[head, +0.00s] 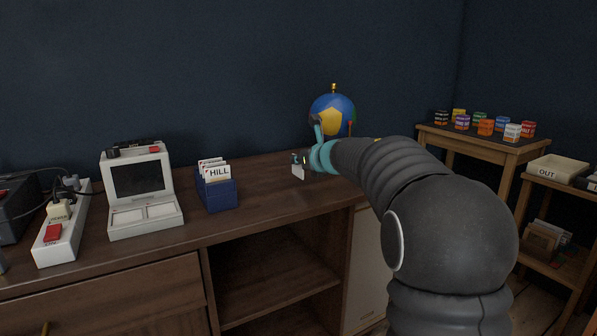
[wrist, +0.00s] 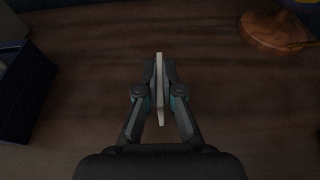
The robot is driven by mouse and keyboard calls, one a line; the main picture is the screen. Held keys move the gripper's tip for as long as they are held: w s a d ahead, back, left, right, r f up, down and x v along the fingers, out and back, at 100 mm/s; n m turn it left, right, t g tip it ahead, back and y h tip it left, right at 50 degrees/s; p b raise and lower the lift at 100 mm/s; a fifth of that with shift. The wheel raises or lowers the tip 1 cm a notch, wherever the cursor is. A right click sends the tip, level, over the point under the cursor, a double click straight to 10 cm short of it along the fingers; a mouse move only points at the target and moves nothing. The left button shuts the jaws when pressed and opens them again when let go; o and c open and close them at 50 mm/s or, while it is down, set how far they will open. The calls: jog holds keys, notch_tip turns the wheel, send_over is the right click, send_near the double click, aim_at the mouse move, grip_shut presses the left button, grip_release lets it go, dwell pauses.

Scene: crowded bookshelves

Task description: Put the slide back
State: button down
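My gripper (wrist: 160,72) is shut on a thin white slide (wrist: 160,90), held on edge between the two fingers. In the head view, the slide (head: 298,172) shows its pale face just left of my gripper (head: 304,160), over the right part of the dark wooden desk. A blue box (head: 219,196) stands to the left, holding several white cards, the front one (head: 218,173) reading HILL. Part of the box also shows at the left edge of the wrist view (wrist: 28,95). A white slide viewer (head: 143,217) with a dark screen stands left of the box.
A globe (head: 333,112) stands behind my gripper; its wooden base (wrist: 272,32) shows in the wrist view. A power strip (head: 62,235) with plugs lies at far left. Small boxes (head: 486,127) and an OUT tray (head: 557,170) are at right. Desk between box and gripper is clear.

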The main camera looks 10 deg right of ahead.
jog(key=shift+f+b, duration=0.3)
jog(key=shift+f, duration=0.8)
jog(key=shift+f, duration=0.1)
jog(key=c, duration=1.3)
grip_release()
jog(key=shift+d, duration=0.1)
jog(key=v, duration=1.2)
